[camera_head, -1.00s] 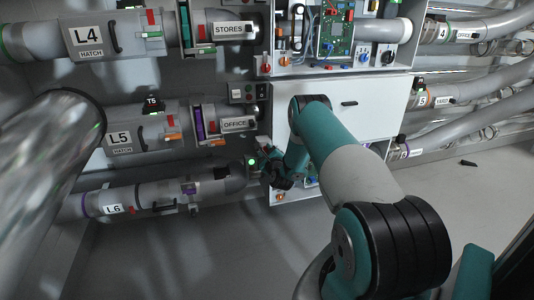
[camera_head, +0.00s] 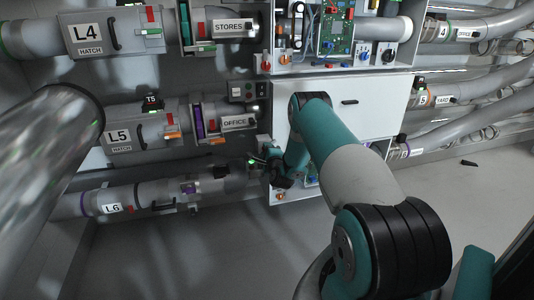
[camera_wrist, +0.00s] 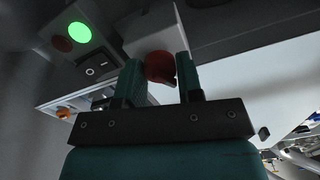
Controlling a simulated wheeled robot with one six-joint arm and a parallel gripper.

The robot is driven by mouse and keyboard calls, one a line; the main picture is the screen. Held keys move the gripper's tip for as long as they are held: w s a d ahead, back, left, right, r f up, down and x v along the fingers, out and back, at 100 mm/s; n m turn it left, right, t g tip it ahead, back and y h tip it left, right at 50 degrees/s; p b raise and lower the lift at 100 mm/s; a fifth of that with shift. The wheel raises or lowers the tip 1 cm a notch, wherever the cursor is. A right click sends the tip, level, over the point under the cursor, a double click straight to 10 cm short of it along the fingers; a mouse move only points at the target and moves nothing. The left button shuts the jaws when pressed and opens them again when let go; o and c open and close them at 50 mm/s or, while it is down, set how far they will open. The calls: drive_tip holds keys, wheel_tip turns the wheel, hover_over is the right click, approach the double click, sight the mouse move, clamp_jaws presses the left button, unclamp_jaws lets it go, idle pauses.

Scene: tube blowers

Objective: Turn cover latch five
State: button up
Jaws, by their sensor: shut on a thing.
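My gripper (camera_wrist: 157,72) has two teal fingers, one on each side of a dark red rounded knob (camera_wrist: 161,67) in the wrist view. It is shut on this knob, which sits against a grey box-like part. No label shows on the knob, so I cannot tell whether it is cover latch five. In the head view my gripper (camera_head: 273,163) is low beside the white panel (camera_head: 350,105), and the knob cannot be made out there. The L5 hatch (camera_head: 120,138) lies to the left on the middle tube.
A lit green lamp (camera_wrist: 79,33) and a black rocker switch (camera_wrist: 95,68) are close to the left of my gripper. The L6 tube (camera_head: 140,195) runs left of it. An open bay with a green circuit board (camera_head: 336,33) is above. Bare floor (camera_head: 440,210) lies right.

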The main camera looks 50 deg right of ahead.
drive_tip(key=n+b, duration=0.1)
drive_tip(key=n, duration=0.2)
drive_tip(key=n+b, duration=0.1)
drive_tip(key=n, duration=0.3)
drive_tip(key=n+b, duration=0.2)
drive_tip(key=n, duration=0.2)
drive_tip(key=shift+f, duration=0.25)
drive_tip(key=shift+n, duration=0.4)
drive_tip(key=o, duration=0.9)
drive_tip(key=shift+r, duration=0.1)
drive_tip(key=shift+s, duration=0.1)
drive_tip(key=b+v, duration=1.7)
drive_tip(key=b, duration=0.6)
drive_tip(key=shift+s, duration=0.15)
